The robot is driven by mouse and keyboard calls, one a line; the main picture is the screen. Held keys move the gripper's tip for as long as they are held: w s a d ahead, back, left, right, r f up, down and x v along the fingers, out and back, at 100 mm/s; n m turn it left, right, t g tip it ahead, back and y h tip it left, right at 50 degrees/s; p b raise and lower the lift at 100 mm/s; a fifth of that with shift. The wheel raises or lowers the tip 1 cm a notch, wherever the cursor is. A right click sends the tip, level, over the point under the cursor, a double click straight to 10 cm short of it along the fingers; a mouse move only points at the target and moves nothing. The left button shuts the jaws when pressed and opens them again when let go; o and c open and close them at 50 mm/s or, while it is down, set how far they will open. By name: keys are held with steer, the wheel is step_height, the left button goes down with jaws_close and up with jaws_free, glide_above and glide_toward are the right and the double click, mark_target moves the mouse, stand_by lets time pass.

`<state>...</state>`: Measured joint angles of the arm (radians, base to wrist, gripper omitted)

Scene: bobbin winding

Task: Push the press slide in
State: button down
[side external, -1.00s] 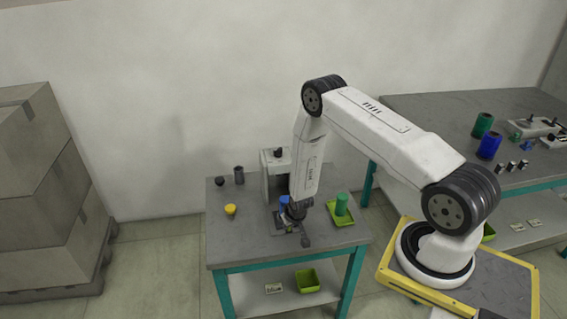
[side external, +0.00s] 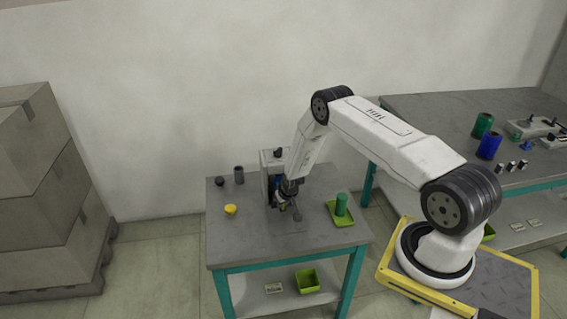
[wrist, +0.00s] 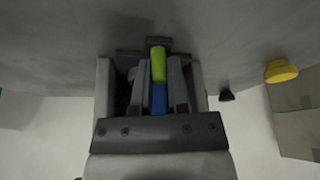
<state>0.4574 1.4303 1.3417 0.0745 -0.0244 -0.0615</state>
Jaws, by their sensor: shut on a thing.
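The grey press (side external: 267,163) stands at the back of the small table. Its slide (side external: 283,207) lies low at the press front, mostly hidden by my gripper. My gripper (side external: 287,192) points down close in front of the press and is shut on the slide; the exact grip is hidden. In the wrist view, a lime-green part (wrist: 158,64) and a blue part (wrist: 159,98) show between the fingers of my gripper (wrist: 159,85). Some blue also shows beside the gripper in the side view.
A green bobbin (side external: 341,204) stands on a lime tray (side external: 346,220) to the right. A yellow cap (side external: 231,210), a dark knob (side external: 219,181) and a dark cylinder (side external: 239,175) sit to the left. The table's front (side external: 250,246) is clear.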

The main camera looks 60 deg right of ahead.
steer(key=shift+w+d, duration=0.75)
steer(key=shift+w, duration=0.05)
steer(key=c, duration=0.6)
jaws_free()
steer(key=shift+s+r, duration=0.1)
steer(key=shift+r, duration=0.05)
steer(key=shift+v, duration=3.8)
steer(key=shift+r, duration=0.1)
